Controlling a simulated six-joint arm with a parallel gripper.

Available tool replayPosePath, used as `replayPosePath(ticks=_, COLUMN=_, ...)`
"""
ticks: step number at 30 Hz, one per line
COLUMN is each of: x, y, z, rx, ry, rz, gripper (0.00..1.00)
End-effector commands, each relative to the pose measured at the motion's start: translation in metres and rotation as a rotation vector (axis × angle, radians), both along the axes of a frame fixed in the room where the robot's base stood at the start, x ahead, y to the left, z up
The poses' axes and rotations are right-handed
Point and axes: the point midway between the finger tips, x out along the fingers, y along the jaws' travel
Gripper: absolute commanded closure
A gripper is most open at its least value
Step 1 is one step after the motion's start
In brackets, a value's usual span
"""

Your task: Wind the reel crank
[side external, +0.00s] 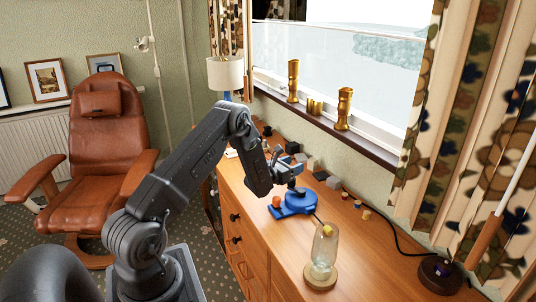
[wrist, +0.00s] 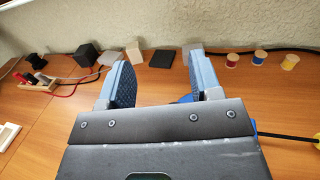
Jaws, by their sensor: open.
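The blue reel base (side external: 295,207) lies on the wooden dresser top, with an orange knob (side external: 276,201) at its left side. My gripper (side external: 292,178) is above the back part of the reel, open, with nothing seen between its fingers. In the wrist view the two finger pads (wrist: 162,62) stand well apart. A little blue of the reel (wrist: 185,99) shows low between the fingers, and more shows at the right edge of my gripper body. The rest of the reel, including the orange knob, is hidden there. I cannot tell if my gripper touches the reel.
A glass jar (side external: 325,250) on a wooden base stands in front of the reel. Thread spools (wrist: 262,57) and dark blocks (wrist: 161,58) lie toward the wall. A black cable (wrist: 290,137) runs right. A lamp (side external: 226,75) stands at the far end.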

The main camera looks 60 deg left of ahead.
Motion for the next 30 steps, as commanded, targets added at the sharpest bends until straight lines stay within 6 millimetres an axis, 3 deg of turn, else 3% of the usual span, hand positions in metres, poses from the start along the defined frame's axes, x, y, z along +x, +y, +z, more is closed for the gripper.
replayPosePath(ticks=6, x=-0.042, y=0.026, z=0.027, rx=-0.001, ry=0.001, rz=0.008, gripper=0.42)
replayPosePath(ticks=15, x=-0.082, y=0.047, z=0.053, rx=-0.001, ry=0.002, rz=0.005, gripper=0.42)
replayPosePath(ticks=30, x=-0.091, y=0.052, z=0.059, rx=-0.003, ry=0.003, rz=0.002, gripper=0.42)
